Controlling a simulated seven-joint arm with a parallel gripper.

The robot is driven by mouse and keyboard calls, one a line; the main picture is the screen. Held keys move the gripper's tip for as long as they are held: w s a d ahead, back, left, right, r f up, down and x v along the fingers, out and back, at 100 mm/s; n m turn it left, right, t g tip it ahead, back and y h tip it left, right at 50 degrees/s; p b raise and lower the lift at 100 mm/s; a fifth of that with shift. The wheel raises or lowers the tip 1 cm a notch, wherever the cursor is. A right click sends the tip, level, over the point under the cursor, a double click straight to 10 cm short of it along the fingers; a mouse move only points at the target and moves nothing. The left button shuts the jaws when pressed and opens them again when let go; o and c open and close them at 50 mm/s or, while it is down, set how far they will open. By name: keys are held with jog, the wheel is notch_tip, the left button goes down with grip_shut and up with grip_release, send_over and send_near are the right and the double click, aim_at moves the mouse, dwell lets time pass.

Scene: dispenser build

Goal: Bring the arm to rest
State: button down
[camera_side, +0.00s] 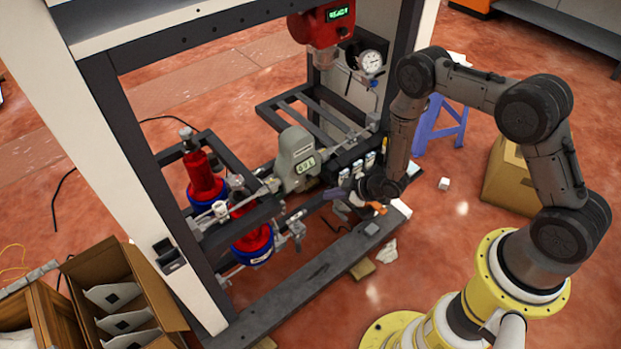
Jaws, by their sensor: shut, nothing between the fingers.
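My arm reaches over from the yellow base at the right and bends down at the front of the dispenser frame. My gripper (340,194) is at its end, small and dark, beside the row of small valves (352,170) right of the grey-green unit (297,158). The fingers are shut with nothing held between them. Whether they touch the parts behind them I cannot tell. Two red cylinders with blue bands, an upper one (204,176) and a lower one (252,240), stand in the frame to the left of my gripper.
The frame's white post (130,160) and dark lower beam (310,275) border the work. A red unit with a green display (324,22) and a gauge (371,62) hang above. Open cardboard boxes (118,290) stand lower left; a purple stool (445,125) is behind the arm.

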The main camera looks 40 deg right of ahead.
jog(key=w+d+r+m+h, duration=0.1)
jog(key=w+r, duration=0.1)
jog(key=r, duration=0.5)
jog(key=w+d+r+h, duration=0.1)
jog(key=w+d+r, duration=0.1)
jog(key=r, duration=0.5)
jog(key=s+d+r+m, duration=0.1)
jog(key=s+r, duration=0.1)
jog(key=r, duration=0.4)
jog(key=s+r+m+g+h, duration=0.1)
jog(key=s+r, duration=0.1)
jog(key=r, duration=0.3)
jog(key=s+d+r+m, duration=0.1)
jog(key=s+r, duration=0.2)
jog(key=r, duration=0.3)
jog(key=s+r+m, duration=0.1)
jog(key=s+r, duration=0.2)
jog(key=s, duration=0.6)
jog(key=s+a+r+m+g, duration=0.1)
jog(key=s+r, duration=0.3)
jog(key=s, duration=0.5)
jog(key=s+r+m+g, duration=0.1)
jog(key=s+r, duration=0.3)
jog(key=s, duration=0.5)
jog(key=shift+s+a+r+m, duration=0.15)
jog(key=shift+m, duration=0.15)
